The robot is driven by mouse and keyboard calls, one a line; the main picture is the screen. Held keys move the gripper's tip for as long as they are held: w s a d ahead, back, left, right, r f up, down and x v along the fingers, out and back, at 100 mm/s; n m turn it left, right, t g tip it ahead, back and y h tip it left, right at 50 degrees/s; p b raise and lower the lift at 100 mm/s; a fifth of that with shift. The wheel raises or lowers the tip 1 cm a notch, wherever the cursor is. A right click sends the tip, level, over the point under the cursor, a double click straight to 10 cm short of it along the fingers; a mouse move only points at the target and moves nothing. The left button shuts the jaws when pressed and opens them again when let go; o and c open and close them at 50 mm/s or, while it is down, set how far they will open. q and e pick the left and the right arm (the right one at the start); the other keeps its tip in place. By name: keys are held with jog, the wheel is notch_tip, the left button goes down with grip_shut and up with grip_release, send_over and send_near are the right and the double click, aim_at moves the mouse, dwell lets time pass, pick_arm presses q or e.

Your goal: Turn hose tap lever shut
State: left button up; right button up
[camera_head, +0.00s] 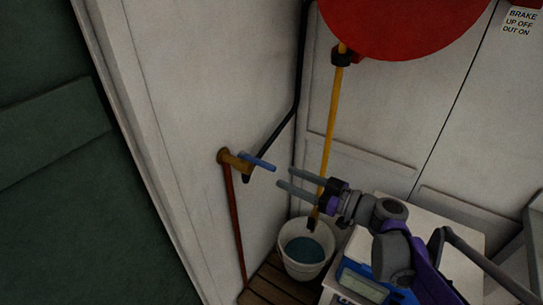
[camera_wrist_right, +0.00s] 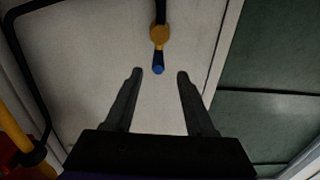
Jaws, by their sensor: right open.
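The hose tap is a brass fitting (camera_head: 234,160) on the pale wall, with a blue lever (camera_head: 258,161) that sticks out to the right in the head view. In the right wrist view the brass tap body (camera_wrist_right: 159,36) and the blue lever end (camera_wrist_right: 158,70) lie ahead, centred beyond the fingertips. My right gripper (camera_head: 284,177) is open and empty. Its fingers point at the tap from the right, close to the lever but apart from it. In the right wrist view the gripper (camera_wrist_right: 159,74) has its fingers spread on either side of the lever's line. My left gripper is not in view.
A yellow hose (camera_head: 331,125) hangs from a red reel (camera_head: 400,22) to a white bucket (camera_head: 305,270) on wooden slats (camera_head: 277,286). A red-brown pipe (camera_head: 235,225) runs down below the tap. A blue device with a display (camera_head: 362,285) sits under my right arm.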

aim_at(251, 159)
jog(key=x, duration=1.1)
jog(key=shift+w+d+r, duration=0.1)
jog(key=shift+r, duration=0.2)
jog(key=shift+c, duration=0.2)
grip_shut()
dwell(0.8)
